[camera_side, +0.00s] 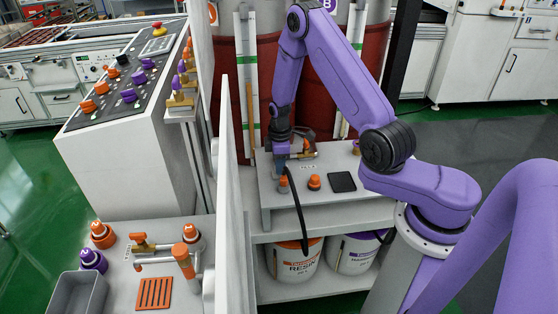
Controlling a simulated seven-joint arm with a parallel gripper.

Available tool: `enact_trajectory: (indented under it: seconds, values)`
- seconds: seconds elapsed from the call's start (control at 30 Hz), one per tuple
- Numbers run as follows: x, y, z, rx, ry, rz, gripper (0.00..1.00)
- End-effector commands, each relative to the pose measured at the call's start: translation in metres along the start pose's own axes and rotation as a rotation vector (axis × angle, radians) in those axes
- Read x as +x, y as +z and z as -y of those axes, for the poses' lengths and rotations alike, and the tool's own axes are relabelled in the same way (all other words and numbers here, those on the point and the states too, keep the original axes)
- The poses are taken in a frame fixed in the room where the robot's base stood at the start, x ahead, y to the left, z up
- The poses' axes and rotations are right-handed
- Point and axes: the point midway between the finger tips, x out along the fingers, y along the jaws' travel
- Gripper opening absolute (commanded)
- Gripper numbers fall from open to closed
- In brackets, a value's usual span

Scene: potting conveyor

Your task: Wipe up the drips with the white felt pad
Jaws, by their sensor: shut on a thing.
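My gripper (280,160) points down over the left part of the raised grey bench (322,208). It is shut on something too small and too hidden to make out. An orange-topped fitting (283,184) stands just below and beside it. Orange and brass valve parts (302,152) are close on its right, partly behind it. I cannot pick out a white felt pad or any drips at this size. A black square plate (342,182) lies on the bench to the right of the gripper.
An orange knob (314,182) stands between the gripper and the black plate. A black hose (299,212) hangs over the bench's front edge. Two white buckets, one orange-lidded (293,262) and one purple-lidded (352,255), sit below. A tall white panel (232,200) borders the left side.

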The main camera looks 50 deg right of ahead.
Motion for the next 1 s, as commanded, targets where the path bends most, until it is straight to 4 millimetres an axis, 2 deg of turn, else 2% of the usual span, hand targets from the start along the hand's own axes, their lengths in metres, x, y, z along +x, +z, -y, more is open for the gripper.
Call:
enact_trajectory:
  seconds: [0.2,0.47,1.0]
  values:
    - [-0.001,-0.001,0.014,-0.001,0.001,0.0,0.0]
    - [0.002,0.0,0.015,-0.001,0.001,-0.001,0.0]
    - [0.006,0.0,-0.023,0.004,0.006,-0.003,0.0]
